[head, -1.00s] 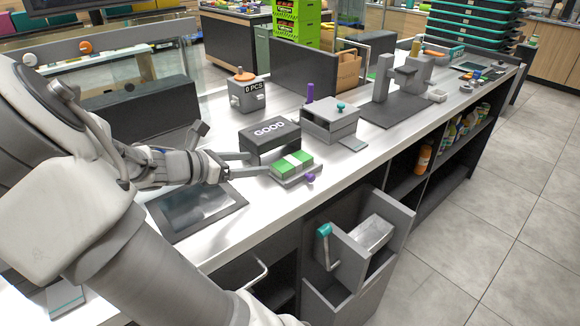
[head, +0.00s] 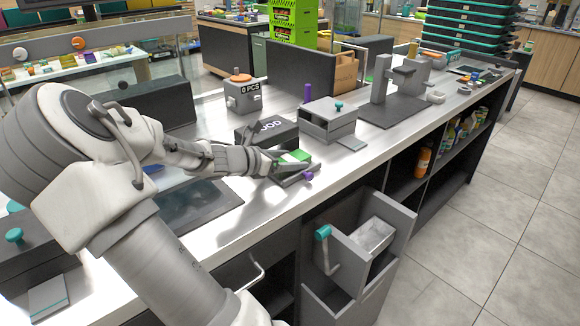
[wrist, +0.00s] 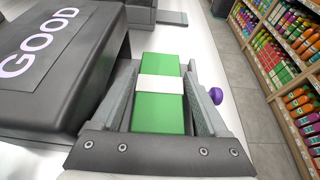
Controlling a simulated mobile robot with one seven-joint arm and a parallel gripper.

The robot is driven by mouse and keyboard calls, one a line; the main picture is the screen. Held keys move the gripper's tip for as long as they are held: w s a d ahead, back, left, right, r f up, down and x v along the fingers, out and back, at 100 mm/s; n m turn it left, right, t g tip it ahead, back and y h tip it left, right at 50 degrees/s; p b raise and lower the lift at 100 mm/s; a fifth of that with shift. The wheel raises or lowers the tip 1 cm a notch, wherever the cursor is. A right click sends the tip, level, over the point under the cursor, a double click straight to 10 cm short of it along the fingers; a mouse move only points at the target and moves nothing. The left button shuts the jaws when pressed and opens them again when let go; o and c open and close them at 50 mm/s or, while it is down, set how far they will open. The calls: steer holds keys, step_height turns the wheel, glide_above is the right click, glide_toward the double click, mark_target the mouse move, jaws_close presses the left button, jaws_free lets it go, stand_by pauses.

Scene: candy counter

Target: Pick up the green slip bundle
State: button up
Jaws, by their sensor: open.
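The green slip bundle (wrist: 158,111) is a green block with a white band around its middle. In the wrist view it lies between the two fingers of my open gripper (wrist: 160,98), with one finger along each side. Whether the fingers touch it I cannot tell. In the head view the bundle (head: 292,157) rests on the grey holder with a purple knob (head: 308,176), partly hidden by my gripper (head: 284,166).
A dark box marked GOOD (wrist: 60,60) stands close on the left of my gripper. A grey box with a teal knob (head: 328,122) is behind the holder. A dark flat panel (head: 195,207) lies in front of my arm. The counter's front edge is near.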

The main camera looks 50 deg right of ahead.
steer(key=shift+c, duration=0.3)
jaws_close()
